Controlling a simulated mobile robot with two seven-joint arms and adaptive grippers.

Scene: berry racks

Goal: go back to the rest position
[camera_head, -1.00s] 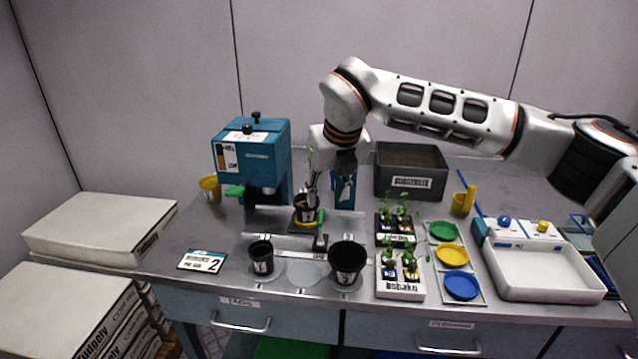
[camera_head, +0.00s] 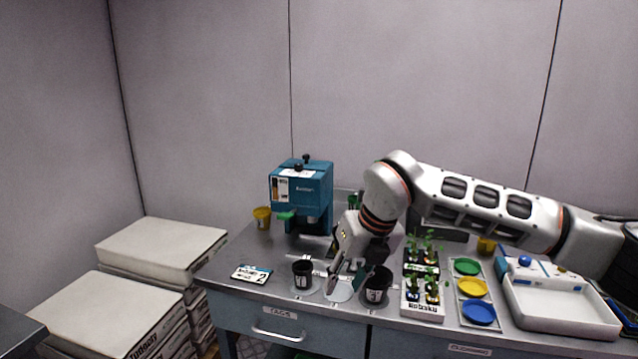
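My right gripper (camera_head: 340,277) points down over the front of the bench, between a black pot marked 1 (camera_head: 302,274) and a black pot marked 3 (camera_head: 376,288). Its fingertips are small and overlap a dark green handle, so I cannot tell whether they are apart. I see no pot or plant in it. My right arm reaches in from the right, above the seedlings. My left gripper is out of view. The potted plant by the press is mostly hidden behind my gripper.
A blue press (camera_head: 302,190) and yellow cup (camera_head: 262,217) stand at the back left. Seedling trays (camera_head: 423,308), coloured dishes (camera_head: 473,288) and a white tray (camera_head: 560,310) lie right of the gripper. White boxes (camera_head: 160,248) are stacked left of the bench.

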